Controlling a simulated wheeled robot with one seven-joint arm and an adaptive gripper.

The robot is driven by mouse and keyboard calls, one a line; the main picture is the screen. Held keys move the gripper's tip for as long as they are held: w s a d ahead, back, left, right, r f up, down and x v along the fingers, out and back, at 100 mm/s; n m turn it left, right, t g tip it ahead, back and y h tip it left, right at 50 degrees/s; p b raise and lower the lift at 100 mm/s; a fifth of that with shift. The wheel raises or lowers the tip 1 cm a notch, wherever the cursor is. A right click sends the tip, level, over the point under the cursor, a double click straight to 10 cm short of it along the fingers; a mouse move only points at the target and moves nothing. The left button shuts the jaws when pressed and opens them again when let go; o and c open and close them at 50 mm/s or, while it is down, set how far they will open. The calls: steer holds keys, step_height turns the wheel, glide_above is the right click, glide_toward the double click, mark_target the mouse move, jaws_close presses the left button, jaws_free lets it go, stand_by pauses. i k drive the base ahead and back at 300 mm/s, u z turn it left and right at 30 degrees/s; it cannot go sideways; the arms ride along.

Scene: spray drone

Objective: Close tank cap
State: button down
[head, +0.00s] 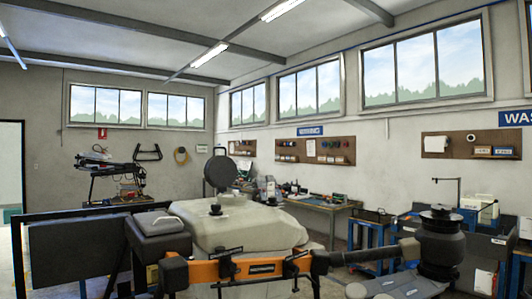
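The drone's pale beige tank (245,232) fills the middle of the head view. A dark round cap (220,173) stands upright above the tank's top, tilted open with its flat face toward me. A small black fitting (215,209) sits on the tank top below the cap. The opening under the cap cannot be made out from this angle. My gripper is not in view, and nothing is seen touching the cap.
An orange drone arm (255,268) crosses in front of the tank and leads right to a black motor (440,240). A dark box with a handle (158,228) is at the tank's left. A workbench (320,205) and blue carts (372,235) stand behind.

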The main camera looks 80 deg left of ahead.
mark_target(221, 172)
steer(key=z, duration=0.05)
steer(key=i, duration=3.45)
steer(key=u, duration=4.6)
steer(key=i, duration=0.65)
steer(key=u, duration=0.05)
